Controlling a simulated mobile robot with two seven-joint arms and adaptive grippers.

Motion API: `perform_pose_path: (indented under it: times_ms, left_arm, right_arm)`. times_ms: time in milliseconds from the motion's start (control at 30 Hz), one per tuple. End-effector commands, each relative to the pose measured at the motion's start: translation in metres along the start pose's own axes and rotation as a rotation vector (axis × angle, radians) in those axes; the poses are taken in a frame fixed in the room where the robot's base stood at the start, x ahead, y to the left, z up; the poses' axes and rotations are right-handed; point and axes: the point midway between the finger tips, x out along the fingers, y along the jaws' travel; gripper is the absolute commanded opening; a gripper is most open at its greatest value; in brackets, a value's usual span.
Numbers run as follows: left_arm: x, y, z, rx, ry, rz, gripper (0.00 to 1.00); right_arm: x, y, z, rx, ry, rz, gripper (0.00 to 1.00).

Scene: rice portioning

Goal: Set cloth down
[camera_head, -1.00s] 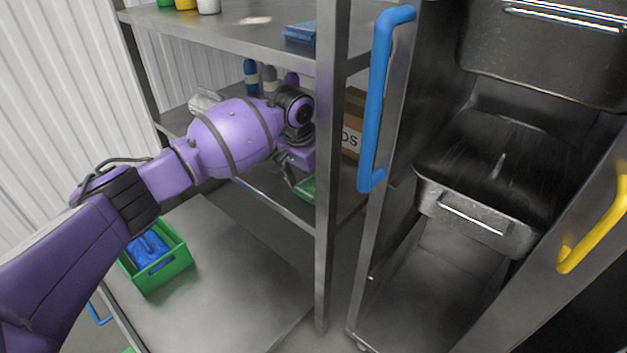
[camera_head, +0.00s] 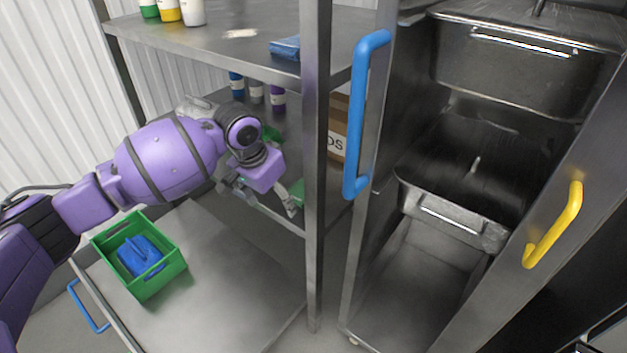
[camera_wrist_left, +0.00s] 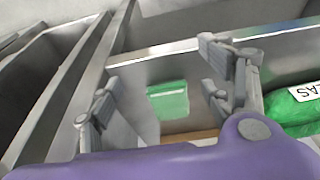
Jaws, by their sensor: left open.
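A flat green cloth (camera_wrist_left: 168,100) lies on a metal shelf surface in the left wrist view, seen between my open fingers and apart from them. In the head view, a green patch (camera_head: 297,189) that looks like this cloth shows at the shelf edge, partly hidden by a finger and next to the upright. My left gripper (camera_head: 258,195) is open and empty in front of the shelf; its spread fingers also show in the left wrist view (camera_wrist_left: 160,98). My right gripper is not in view.
A green crate (camera_head: 163,283) holding a blue item stands on the lower metal surface (camera_head: 235,300). A shelf upright (camera_head: 314,250) stands close right of the gripper. A cardboard box (camera_head: 337,135) and bottles (camera_head: 257,92) are behind. A green bag (camera_wrist_left: 295,108) lies right in the wrist view.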

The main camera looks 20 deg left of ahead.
Motion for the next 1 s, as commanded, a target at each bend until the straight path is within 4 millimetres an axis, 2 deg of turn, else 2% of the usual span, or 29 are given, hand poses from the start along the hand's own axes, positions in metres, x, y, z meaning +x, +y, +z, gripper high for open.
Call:
perform_pose_path:
  times_ms: [33,200,667,767,833,967,1000]
  left_arm:
    - [-0.003,0.000,0.009,0.000,-0.003,0.000,0.73]
    - [-0.005,0.000,0.022,-0.001,-0.002,0.000,0.73]
    - [-0.003,0.004,0.029,0.002,-0.002,0.006,0.73]
    - [0.005,0.017,0.044,0.009,0.002,0.025,0.73]
    - [0.014,0.033,0.062,0.013,0.011,0.047,0.73]
    - [0.032,0.073,0.114,0.013,0.042,0.097,0.73]
    - [0.036,0.086,0.132,0.007,0.055,0.112,0.73]
  right_arm:
    - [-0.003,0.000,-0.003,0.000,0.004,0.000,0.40]
    - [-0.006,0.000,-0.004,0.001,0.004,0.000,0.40]
    - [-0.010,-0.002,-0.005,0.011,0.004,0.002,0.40]
    - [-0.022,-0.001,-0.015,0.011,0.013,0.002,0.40]
    - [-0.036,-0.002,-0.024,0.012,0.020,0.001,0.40]
    - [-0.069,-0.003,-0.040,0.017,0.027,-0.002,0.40]
    - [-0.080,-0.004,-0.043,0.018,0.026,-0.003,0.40]
